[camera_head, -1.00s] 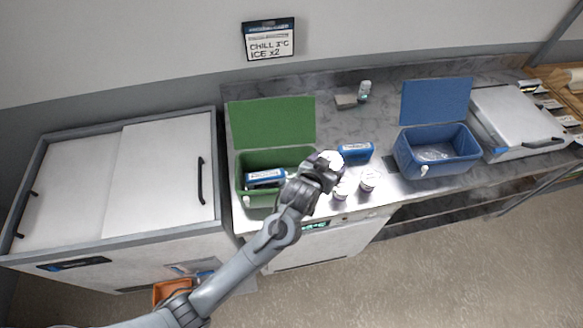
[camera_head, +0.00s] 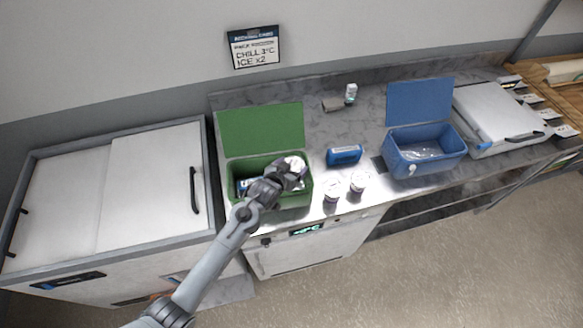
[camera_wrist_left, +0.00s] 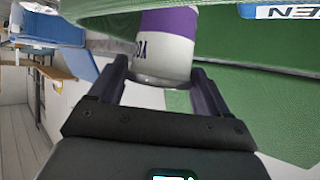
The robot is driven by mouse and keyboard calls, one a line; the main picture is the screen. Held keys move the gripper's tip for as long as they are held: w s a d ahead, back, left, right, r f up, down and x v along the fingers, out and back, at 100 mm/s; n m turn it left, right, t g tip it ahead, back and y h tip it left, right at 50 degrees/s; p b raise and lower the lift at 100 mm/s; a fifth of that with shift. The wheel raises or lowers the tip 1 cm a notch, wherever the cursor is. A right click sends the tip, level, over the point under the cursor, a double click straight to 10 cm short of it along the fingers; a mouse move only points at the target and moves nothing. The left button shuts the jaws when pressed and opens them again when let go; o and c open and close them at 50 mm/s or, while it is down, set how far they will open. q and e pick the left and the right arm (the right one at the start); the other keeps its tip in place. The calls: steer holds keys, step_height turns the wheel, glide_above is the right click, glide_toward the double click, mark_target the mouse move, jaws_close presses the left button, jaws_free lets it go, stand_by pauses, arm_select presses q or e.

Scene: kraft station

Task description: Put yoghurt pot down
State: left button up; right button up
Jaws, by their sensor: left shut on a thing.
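My left gripper (camera_head: 291,176) is shut on a yoghurt pot (camera_head: 297,164), white with a purple band. The pot is at the right part of the open green cool box (camera_head: 292,200); I cannot tell whether it touches the bottom. In the left wrist view the pot (camera_wrist_left: 166,40) sits between the two fingers (camera_wrist_left: 160,82), with green box walls around it. A blue ice pack (camera_head: 242,185) lies in the left of the green box, partly hidden by my arm. Two more yoghurt pots (camera_head: 332,190) (camera_head: 358,181) stand on the counter. My right gripper is out of view.
Another blue ice pack (camera_head: 344,155) lies on the counter right of the green box. An open blue cool box (camera_head: 425,158) stands further right. The green lid (camera_head: 262,130) stands raised behind its box. A white chest freezer (camera_head: 150,185) is at the left.

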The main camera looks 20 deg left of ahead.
arm_select(q)
steer(key=shift+f, duration=0.4)
steer(key=shift+f, duration=0.6)
steer(key=o, duration=1.1)
steer(key=shift+r, duration=0.1)
